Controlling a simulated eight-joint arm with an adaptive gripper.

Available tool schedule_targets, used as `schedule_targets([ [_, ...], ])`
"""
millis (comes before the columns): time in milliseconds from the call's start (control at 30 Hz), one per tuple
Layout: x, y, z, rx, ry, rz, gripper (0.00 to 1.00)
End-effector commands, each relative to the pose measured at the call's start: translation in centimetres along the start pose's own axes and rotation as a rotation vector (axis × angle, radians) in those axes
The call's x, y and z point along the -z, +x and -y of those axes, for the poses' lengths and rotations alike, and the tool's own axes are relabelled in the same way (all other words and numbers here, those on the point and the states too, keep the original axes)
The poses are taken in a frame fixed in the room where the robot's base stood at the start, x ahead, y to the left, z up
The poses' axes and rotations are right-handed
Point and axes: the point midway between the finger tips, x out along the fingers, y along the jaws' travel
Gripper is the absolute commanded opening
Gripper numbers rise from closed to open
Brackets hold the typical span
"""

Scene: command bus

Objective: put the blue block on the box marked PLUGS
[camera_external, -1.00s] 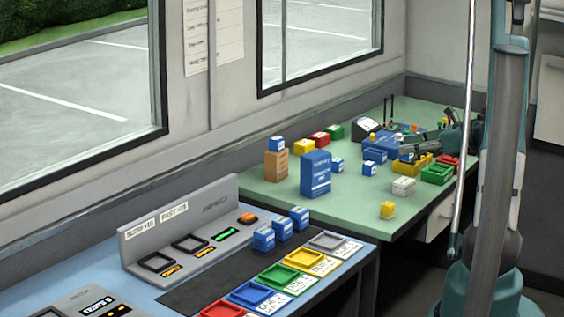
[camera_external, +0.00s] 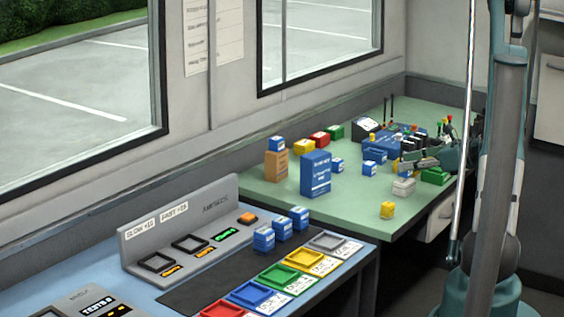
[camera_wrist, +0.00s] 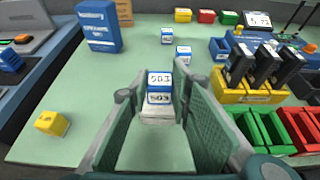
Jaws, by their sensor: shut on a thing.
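My gripper (camera_wrist: 160,98) is shut on a blue block (camera_wrist: 160,80) with white labels reading 503. The block sits between the fingertips, over a whitish box (camera_wrist: 158,113) partly hidden below it. I cannot tell whether block and box touch. In the external view my gripper (camera_external: 405,167) is low over the green table, just above the whitish box (camera_external: 403,187); the held block is hard to make out there. The word PLUGS is not readable on any box.
A tall blue box (camera_external: 315,174) and a tan box (camera_external: 277,165) stand to the left. A yellow block (camera_external: 387,210) lies near the front edge. A yellow rack (camera_wrist: 245,90) with black tools and green bins (camera_wrist: 262,130) stand close on the right.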

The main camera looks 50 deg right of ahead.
Motion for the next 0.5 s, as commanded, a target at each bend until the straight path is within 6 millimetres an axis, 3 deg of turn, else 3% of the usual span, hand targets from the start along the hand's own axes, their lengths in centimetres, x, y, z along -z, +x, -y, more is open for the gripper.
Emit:
schedule_targets([
  [133, 1.17, 0.48, -0.01, 0.0, 0.0, 0.0, 0.09],
  [500, 1.33, 0.55, -0.02, 0.0, 0.0, 0.0, 0.09],
])
